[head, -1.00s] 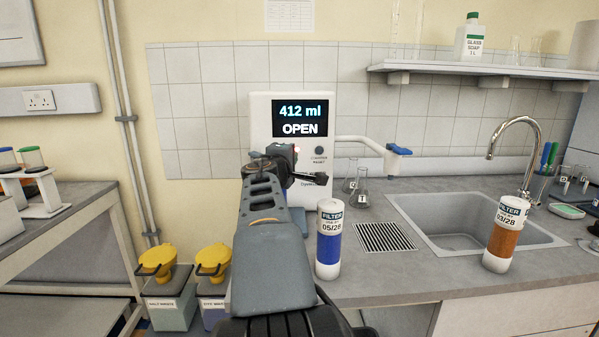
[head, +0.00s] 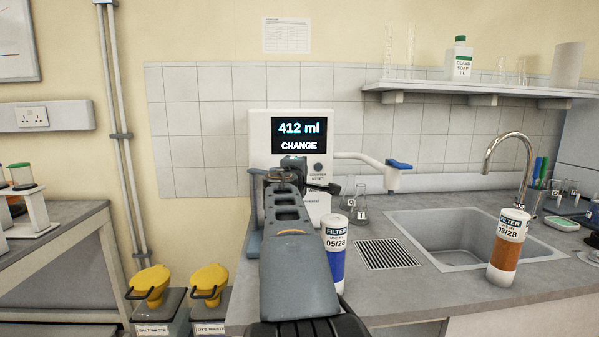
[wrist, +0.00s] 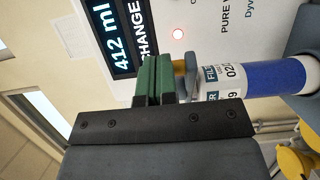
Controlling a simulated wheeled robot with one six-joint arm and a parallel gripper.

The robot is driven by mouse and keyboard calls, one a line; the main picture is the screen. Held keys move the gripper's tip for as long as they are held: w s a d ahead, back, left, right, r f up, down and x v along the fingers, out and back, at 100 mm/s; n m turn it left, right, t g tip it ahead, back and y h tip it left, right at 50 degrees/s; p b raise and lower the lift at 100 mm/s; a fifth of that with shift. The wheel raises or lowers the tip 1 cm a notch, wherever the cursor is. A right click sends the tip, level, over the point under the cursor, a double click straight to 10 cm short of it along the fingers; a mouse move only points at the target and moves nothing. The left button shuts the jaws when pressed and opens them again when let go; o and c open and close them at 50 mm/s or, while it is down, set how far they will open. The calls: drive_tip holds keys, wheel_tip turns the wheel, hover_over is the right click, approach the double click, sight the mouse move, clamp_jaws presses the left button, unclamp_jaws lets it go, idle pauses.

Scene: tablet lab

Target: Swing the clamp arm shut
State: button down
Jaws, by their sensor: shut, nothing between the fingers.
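The white water unit (head: 324,202) stands on the bench, its screen (head: 298,134) reading "412 ml" and "CHANGE". In the wrist view a blue and white filter (wrist: 248,83) sits in the unit, with grey-blue holder parts (wrist: 302,38) around its far end. A small yellow and grey piece (wrist: 181,72), perhaps part of the clamp arm, shows at the filter's near end, beside my fingers. My gripper (wrist: 152,72) is shut, its green pads together, in front of the unit and close to this piece. I cannot tell whether they touch. In the head view my arm hides most of the clamp area.
A spare blue filter (head: 335,250) stands right of my arm, and an orange filter (head: 506,248) by the sink (head: 445,232). A blue-tipped spout (head: 392,172) reaches right from the unit over glass flasks (head: 360,205). Yellow-lidded waste bins (head: 152,285) stand at lower left.

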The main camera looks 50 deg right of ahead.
drive_tip(key=shift+s+r, duration=0.2)
drive_tip(key=shift+r, duration=0.05)
drive_tip(key=s+a, duration=0.1)
drive_tip(key=s, duration=0.3)
drive_tip(key=s+a, duration=0.2)
drive_tip(key=s, duration=0.1)
drive_tip(key=s+a, duration=0.2)
drive_tip(key=s, duration=0.2)
drive_tip(key=shift+s+a+f, duration=0.25)
drive_tip(key=shift+s, duration=0.1)
drive_tip(key=shift+r, duration=0.1)
